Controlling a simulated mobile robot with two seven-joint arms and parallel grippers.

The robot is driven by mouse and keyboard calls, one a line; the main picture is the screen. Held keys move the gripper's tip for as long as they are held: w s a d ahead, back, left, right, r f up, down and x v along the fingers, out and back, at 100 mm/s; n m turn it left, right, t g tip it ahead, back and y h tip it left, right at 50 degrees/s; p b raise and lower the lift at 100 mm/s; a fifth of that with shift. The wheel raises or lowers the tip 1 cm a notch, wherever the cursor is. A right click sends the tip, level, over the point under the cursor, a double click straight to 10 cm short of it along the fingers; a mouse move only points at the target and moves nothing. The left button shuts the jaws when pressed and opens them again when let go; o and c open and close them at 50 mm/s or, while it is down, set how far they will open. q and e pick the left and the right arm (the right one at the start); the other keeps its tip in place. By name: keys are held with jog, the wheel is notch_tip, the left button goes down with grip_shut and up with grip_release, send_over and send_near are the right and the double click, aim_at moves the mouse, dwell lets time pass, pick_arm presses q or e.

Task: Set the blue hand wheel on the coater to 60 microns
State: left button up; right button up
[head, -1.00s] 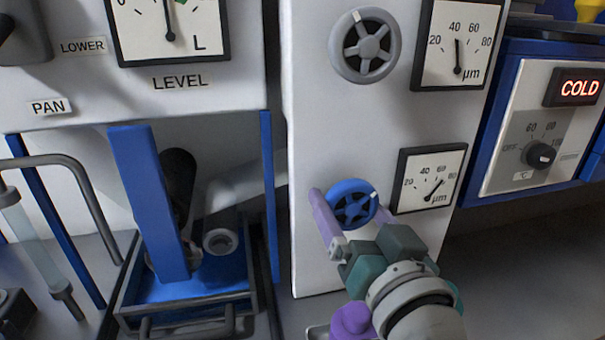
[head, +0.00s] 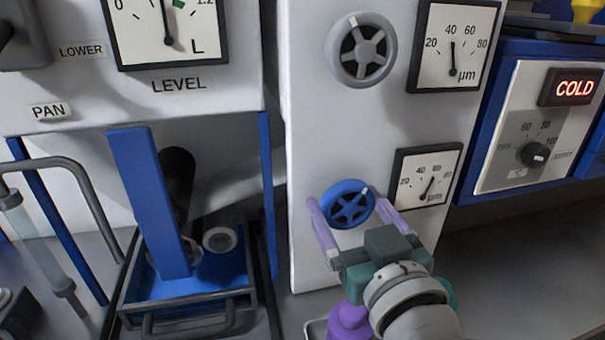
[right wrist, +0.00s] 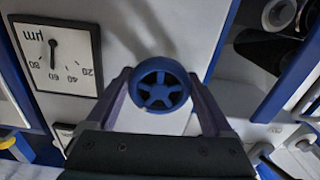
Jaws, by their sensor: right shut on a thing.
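The blue hand wheel (head: 348,204) is on the white coater panel (head: 318,130), with a pale mark at its upper right rim. My right gripper (head: 345,210) is shut on it, one purple finger on each side of the rim. The right wrist view shows the wheel (right wrist: 159,85) between both fingers. The lower µm gauge (head: 427,176) is beside the wheel at right. Its needle points up and right, at about 60. The gauge is upside down in the right wrist view (right wrist: 58,55), needle close to 60. My left gripper is not in view.
A grey hand wheel (head: 361,50) and an upper µm gauge (head: 453,45), needle near 40, are above. A blue box with a dial (head: 534,154) and a COLD display (head: 573,88) is at right. A blue pan (head: 170,288) is at lower left.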

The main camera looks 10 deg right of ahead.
jog(key=o, duration=1.1)
jog(key=s+p, duration=0.1)
jog(key=s, duration=0.9)
jog(key=shift+d, duration=0.15)
